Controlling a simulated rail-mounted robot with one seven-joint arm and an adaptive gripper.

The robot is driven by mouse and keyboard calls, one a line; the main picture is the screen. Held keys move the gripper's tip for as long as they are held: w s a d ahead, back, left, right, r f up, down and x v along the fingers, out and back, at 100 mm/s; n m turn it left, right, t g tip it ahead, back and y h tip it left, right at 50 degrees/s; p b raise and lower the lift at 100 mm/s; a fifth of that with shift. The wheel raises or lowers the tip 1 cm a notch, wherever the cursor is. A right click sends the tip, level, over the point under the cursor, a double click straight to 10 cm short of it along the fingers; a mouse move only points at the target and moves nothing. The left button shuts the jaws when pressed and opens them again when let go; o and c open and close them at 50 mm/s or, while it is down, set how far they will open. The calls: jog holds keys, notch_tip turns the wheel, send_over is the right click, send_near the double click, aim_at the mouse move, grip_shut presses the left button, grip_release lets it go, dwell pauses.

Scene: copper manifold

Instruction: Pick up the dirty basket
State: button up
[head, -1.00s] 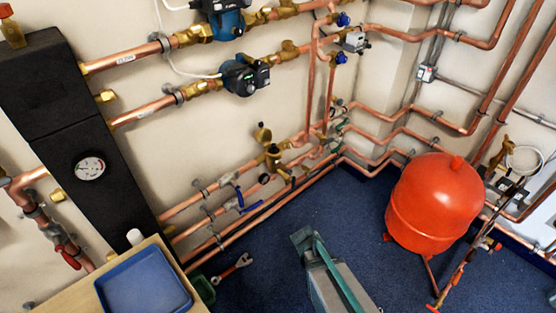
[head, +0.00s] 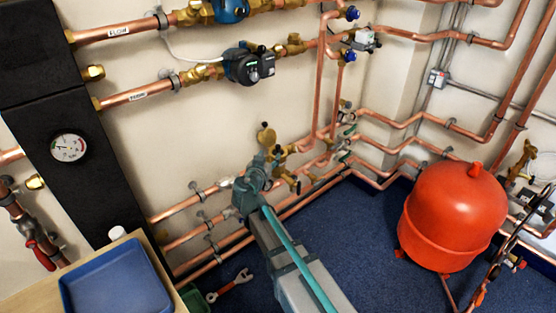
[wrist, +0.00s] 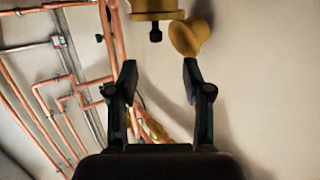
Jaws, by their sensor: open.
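My gripper (wrist: 159,72) is open and empty in the wrist view, its two dark fingers apart. Ahead of the fingertips is a brass fitting (wrist: 155,9) with a dark stem below it. A tilted brass cup-like piece (wrist: 190,37) shows beside it, just past the right fingertip. I cannot tell whether either is the dirty basket. In the head view, the teal end of my arm (head: 252,185) is by the lower pipes, in front of a brass valve (head: 285,170) and below a round brass piece (head: 266,135). My fingertips are not clear there.
Copper pipes (head: 185,238) run along the wall beside my arm. A red tank (head: 450,215) stands on the blue floor at right. A blue tray (head: 115,280) lies on a table at lower left. A wrench (head: 230,285) is next to a green container (head: 193,298).

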aim_at(277, 147)
jog(key=shift+d+x, duration=0.1)
jog(key=shift+x, duration=2.5)
jog(key=shift+d+x, duration=0.15)
jog(key=shift+x, duration=2.45)
jog(key=shift+s, duration=0.1)
jog(key=shift+c, duration=0.2)
grip_shut()
